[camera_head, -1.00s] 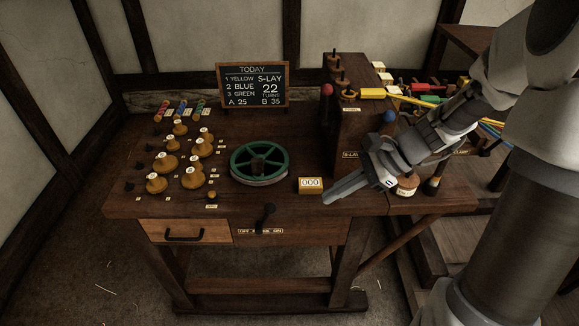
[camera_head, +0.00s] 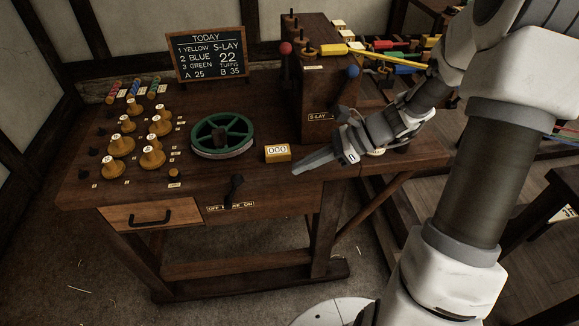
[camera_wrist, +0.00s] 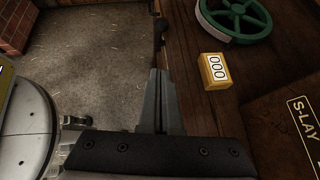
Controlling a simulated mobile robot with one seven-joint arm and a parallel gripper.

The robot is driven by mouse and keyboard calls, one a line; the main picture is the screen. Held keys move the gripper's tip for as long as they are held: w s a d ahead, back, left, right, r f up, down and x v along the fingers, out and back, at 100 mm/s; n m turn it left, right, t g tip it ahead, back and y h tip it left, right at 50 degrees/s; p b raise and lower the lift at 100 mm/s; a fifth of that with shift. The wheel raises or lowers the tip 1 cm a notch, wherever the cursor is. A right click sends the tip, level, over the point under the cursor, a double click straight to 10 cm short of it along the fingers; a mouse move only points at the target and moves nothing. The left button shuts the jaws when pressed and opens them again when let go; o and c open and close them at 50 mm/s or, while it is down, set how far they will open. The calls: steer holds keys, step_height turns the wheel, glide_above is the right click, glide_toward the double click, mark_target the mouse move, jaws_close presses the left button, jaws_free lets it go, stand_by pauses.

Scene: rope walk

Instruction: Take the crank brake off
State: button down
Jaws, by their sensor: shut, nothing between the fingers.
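The crank brake is a black lever (camera_head: 236,186) on the front edge of the wooden bench, above a plate (camera_head: 230,207) with OFF at its left end and ON at its right. The lever stands up and leans a little right, towards ON. In the wrist view the dark lever (camera_wrist: 160,28) shows just beyond my fingertips. My gripper (camera_head: 297,170) is shut and empty over the bench's front edge, right of the lever and apart from it. Its closed fingers also show in the wrist view (camera_wrist: 160,75). The green crank wheel (camera_head: 248,127) lies on the bench top behind the lever.
A counter reading 000 (camera_head: 278,153) sits just behind my fingertips. The S-LAY box (camera_head: 318,85) with red and blue knobs stands at the right. Several wooden bobbins (camera_head: 120,147) stand at the left. A drawer (camera_head: 150,216) is below. The space before the bench is clear.

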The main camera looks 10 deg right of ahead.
steer(key=b, duration=0.2)
glide_toward(232, 191)
steer(key=d+f, duration=0.2)
steer(key=shift+d, duration=0.35)
steer(key=a, duration=0.2)
steer(key=w+a+b, duration=0.1)
steer(key=a, duration=0.1)
steer(key=shift+r, duration=0.25)
steer(key=shift+a, duration=0.2)
steer(key=shift+r, duration=0.2)
